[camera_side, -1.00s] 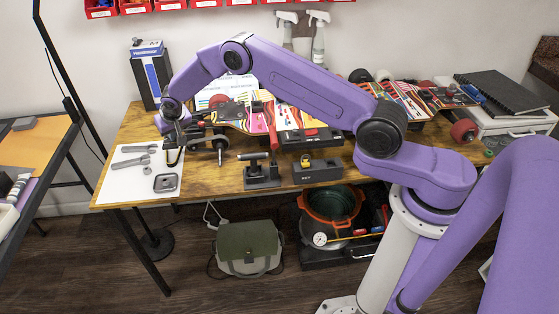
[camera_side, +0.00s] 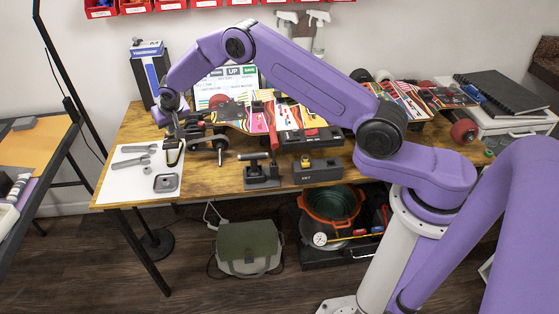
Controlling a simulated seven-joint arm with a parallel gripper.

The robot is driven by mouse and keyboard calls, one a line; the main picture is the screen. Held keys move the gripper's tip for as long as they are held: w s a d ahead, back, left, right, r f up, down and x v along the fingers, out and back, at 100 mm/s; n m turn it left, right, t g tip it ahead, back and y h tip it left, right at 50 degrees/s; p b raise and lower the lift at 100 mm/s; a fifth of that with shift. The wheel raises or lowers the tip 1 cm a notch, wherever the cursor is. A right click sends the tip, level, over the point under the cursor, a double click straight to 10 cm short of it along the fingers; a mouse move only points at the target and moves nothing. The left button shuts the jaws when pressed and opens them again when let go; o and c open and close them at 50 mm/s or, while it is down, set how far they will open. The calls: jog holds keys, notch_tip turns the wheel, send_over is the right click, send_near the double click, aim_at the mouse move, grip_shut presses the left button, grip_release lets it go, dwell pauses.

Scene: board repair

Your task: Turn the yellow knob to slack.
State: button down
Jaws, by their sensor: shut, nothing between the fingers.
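A small yellow knob-like piece (camera_side: 305,161) sits on a dark block (camera_side: 318,172) at the front edge of the wooden bench, right of the middle. It is small in view and its turn position cannot be read. My gripper (camera_side: 173,150) is at the left part of the bench, above the white sheet's right edge and well to the left of the yellow piece. It is shut and empty. The fingers are small and dark, and a dark, yellow-edged loop shows close to them; whether it touches them cannot be told.
A skateboard with a colourful deck (camera_side: 258,118) stands upside down behind. A small dark vise-like stand (camera_side: 262,174) is left of the dark block. Wrenches and a grey square part (camera_side: 166,183) lie on the white sheet (camera_side: 115,185). A lettered panel (camera_side: 214,88) stands behind.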

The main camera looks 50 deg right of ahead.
jog(key=shift+r, duration=1.5)
jog(key=shift+w+d+f, duration=0.1)
jog(key=shift+d+f, duration=0.1)
jog(key=shift+f, duration=1.2)
jog(key=shift+d+f, duration=0.15)
jog(key=shift+f, duration=1.45)
jog(key=shift+w, duration=0.15)
jog(key=shift+w+a+r, duration=0.1)
jog(key=shift+w+r, duration=0.05)
jog(key=shift+w, duration=0.15)
jog(key=shift+s+a, duration=0.1)
